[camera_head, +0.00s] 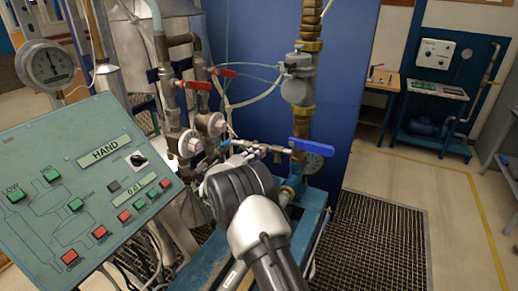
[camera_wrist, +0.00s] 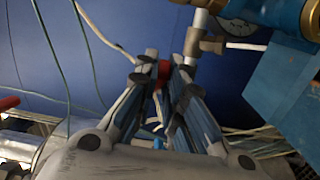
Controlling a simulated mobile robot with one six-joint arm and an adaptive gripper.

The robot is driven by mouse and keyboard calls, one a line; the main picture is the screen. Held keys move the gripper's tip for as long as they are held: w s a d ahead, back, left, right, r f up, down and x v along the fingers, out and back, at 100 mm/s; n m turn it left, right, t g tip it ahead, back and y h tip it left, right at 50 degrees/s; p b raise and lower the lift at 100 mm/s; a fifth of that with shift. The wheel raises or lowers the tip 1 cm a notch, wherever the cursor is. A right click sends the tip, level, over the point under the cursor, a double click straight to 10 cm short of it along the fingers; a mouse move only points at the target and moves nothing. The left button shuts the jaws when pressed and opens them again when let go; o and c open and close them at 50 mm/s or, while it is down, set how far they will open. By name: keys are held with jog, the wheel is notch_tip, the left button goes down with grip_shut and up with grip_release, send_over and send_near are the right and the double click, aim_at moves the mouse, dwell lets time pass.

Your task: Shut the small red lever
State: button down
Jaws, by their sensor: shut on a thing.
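The small red lever (camera_wrist: 163,68) shows as a red patch between my fingertips in the wrist view. My gripper (camera_wrist: 164,82) is shut on it, and the fingers hide most of it. In the head view my arm reaches to the pipework in the middle, and my own wrist hides much of the gripper and the spot it holds. Which way the small lever is turned cannot be told.
Two larger red levers (camera_head: 193,84) (camera_head: 222,72) sit on the pipes to the left. A blue lever (camera_head: 312,145) and a round gauge (camera_head: 314,162) are close at the right. The control panel (camera_head: 80,190) stands at front left. Hoses hang behind.

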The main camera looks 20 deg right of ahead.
jog(key=shift+a+m+g+h, duration=0.15)
jog(key=shift+m+g+h, duration=0.15)
jog(key=shift+g, duration=0.1)
jog(key=c, duration=2)
grip_release()
jog(key=shift+o, duration=0.2)
jog(key=v, duration=1.2)
